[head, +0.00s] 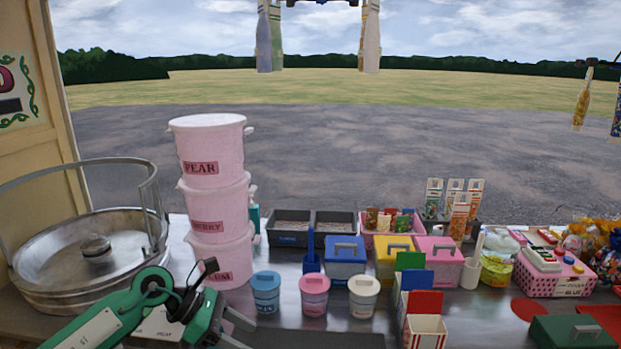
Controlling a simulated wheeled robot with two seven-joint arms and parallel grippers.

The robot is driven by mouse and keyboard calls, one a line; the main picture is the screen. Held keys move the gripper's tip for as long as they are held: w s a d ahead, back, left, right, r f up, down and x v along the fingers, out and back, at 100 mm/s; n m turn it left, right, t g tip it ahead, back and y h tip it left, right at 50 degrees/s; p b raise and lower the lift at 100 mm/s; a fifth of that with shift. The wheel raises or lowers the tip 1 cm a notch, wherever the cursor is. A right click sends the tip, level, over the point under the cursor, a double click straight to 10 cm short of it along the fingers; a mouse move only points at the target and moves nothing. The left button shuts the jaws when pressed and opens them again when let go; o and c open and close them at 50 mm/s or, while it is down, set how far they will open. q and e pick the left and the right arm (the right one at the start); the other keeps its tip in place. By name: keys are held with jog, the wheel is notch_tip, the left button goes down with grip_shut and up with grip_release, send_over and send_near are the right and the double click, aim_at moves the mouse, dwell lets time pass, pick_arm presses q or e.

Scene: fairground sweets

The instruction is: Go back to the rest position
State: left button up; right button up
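My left arm comes in from the lower left, green with dark joints. My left gripper (245,336) is low over the near part of the counter, in front of the stacked pink tubs (213,195). Its two dark fingers are spread apart, with nothing visible between them; the lower finger runs to the picture's bottom edge. My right gripper is not in view.
A metal floss pan (60,262) stands at the left. Blue (265,290), pink (314,293) and cream (363,295) tubs stand to the gripper's right. Behind are lidded boxes (345,262). Striped card boxes (425,330) and a dark green box (560,335) are nearer right.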

pick_arm(q)
jog(key=s+d+r+n+t+h, duration=0.3)
jog(key=d+r+n+t+h, duration=0.1)
jog(key=d+r+n+h, duration=0.4)
jog(key=w+a+f+n+t+y, duration=0.1)
jog(key=a+n+t+y, duration=0.3)
jog(key=n+t, duration=0.55)
jog(key=w+a+f+n+t+y, duration=0.1)
jog(key=a+n+t+y, duration=0.4)
jog(key=n, duration=0.8)
jog(key=s+a+f+n+g+y, duration=0.1)
jog(key=s+a+f+n+y, duration=0.3)
jog(key=f+n+y, duration=0.5)
jog(key=s+a+f+n+g, duration=0.2)
jog(key=s+f+n+g, duration=0.4)
jog(key=s+f, duration=0.5)
jog(key=s+a+f+n+g, duration=0.3)
jog(key=s+f+n+g, duration=0.35)
jog(key=s, duration=0.65)
notch_tip(320, 180, down, 29)
jog(key=m+g, duration=0.2)
jog(key=g, duration=0.1)
jog(key=s+a+f+g+p, duration=0.1)
jog(key=s+a+f, duration=0.2)
jog(key=s+f, duration=1.7)
jog(key=shift+f, duration=0.8)
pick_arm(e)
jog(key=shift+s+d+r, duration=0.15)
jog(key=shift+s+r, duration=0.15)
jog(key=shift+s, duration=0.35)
